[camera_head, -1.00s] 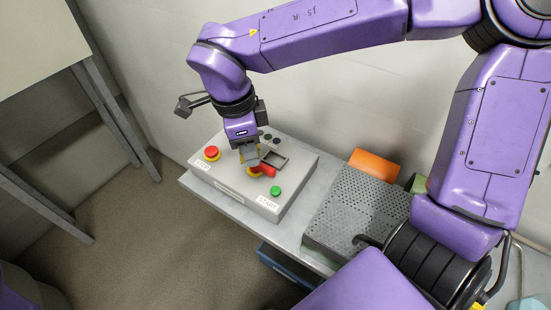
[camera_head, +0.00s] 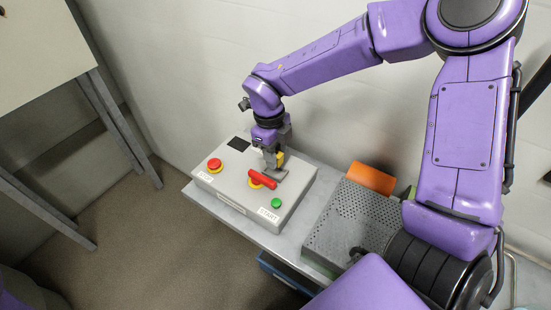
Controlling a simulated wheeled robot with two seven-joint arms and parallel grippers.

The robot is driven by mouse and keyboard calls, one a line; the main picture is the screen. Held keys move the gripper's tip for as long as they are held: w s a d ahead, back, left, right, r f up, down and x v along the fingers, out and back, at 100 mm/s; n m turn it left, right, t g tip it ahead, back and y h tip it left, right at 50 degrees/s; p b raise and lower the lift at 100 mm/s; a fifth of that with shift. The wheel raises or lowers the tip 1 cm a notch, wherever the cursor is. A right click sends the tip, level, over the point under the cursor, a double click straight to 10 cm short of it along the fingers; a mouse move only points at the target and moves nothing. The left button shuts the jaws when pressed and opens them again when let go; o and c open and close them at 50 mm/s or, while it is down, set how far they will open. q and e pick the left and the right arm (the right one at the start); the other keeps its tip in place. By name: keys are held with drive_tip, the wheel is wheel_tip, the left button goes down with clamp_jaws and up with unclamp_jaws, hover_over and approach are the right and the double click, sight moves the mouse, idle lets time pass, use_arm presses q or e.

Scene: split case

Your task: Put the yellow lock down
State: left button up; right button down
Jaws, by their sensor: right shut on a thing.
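A grey control box (camera_head: 220,186) stands on the bench, with a red STOP button (camera_head: 214,165), a green START button (camera_head: 277,203) and a red handle (camera_head: 262,180) on a yellow base. My right gripper (camera_head: 273,162) points down over the back right of the box, just behind the red handle. It is shut on the small yellow lock (camera_head: 281,158), which shows partly at the fingers. The fingers hide the rest of it. I cannot tell whether the lock touches the box. My left gripper is not in view.
A perforated metal plate (camera_head: 352,222) lies on the bench right of the box, with an orange block (camera_head: 371,178) behind it. A blue bin (camera_head: 285,268) sits below the bench edge. A wall stands close behind.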

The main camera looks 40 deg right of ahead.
drive_tip(key=shift+w+d+f, duration=0.15)
drive_tip(key=shift+f, duration=0.85)
drive_tip(key=shift+w+d+f, duration=0.1)
drive_tip(key=shift+w+f, duration=0.05)
drive_tip(key=shift+f, duration=0.8)
drive_tip(key=shift+s+f, duration=0.1)
drive_tip(key=c, duration=0.8)
unclamp_jaws()
drive_tip(key=r, duration=0.4)
drive_tip(key=w+r, duration=0.1)
drive_tip(key=r, duration=0.3)
drive_tip(key=r+b, duration=0.1)
drive_tip(key=r, duration=0.3)
drive_tip(key=shift+w+a+r, duration=0.1)
drive_tip(key=shift+w+a, duration=0.1)
drive_tip(key=shift+a, duration=0.05)
